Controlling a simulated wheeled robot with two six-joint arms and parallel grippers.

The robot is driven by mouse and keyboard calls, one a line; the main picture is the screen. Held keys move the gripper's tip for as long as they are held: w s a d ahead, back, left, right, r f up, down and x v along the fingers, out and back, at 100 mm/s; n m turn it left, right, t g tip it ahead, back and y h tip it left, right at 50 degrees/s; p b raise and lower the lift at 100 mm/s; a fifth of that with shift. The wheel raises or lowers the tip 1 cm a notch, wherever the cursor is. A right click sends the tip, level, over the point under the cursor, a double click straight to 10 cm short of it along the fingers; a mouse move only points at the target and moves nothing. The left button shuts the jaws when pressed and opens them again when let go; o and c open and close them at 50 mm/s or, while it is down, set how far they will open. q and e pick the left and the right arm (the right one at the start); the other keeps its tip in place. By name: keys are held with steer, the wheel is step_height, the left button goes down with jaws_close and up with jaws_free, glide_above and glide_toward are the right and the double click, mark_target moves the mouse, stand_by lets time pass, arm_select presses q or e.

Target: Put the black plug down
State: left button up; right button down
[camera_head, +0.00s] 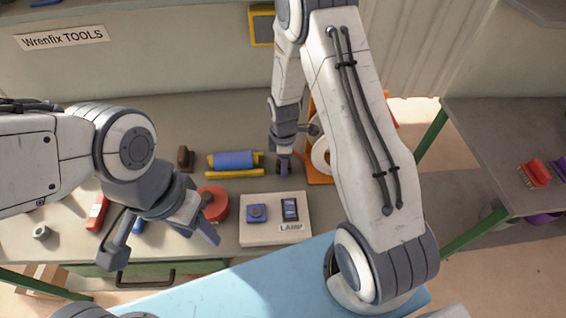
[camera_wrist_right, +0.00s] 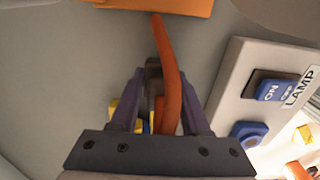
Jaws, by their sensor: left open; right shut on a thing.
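My right gripper (camera_head: 284,172) is over the bench beside the blue roll, with its fingers pointing down. In the right wrist view its fingers (camera_wrist_right: 158,80) are shut on the black plug (camera_wrist_right: 153,72), which shows as a dark piece between them. An orange cord (camera_wrist_right: 170,75) runs past the plug toward an orange edge at the top. In the head view the plug is mostly hidden by the fingers. Whether it touches the bench I cannot tell. My left gripper (camera_head: 165,245) is open and empty near the bench's front edge, beside a round red thing (camera_head: 214,206).
A white LAMP panel (camera_head: 257,235) with a blue button and rocker switch lies in front of the right gripper. A blue roll (camera_head: 234,160) in a yellow holder is left of it. An orange stand (camera_head: 318,178) is partly behind my right arm. A brown block (camera_head: 185,158) stands farther left.

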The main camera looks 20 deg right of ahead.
steer(key=shift+f+b, duration=0.5)
steer(key=shift+f, duration=0.15)
steer(key=shift+c, duration=1.9)
jaws_free()
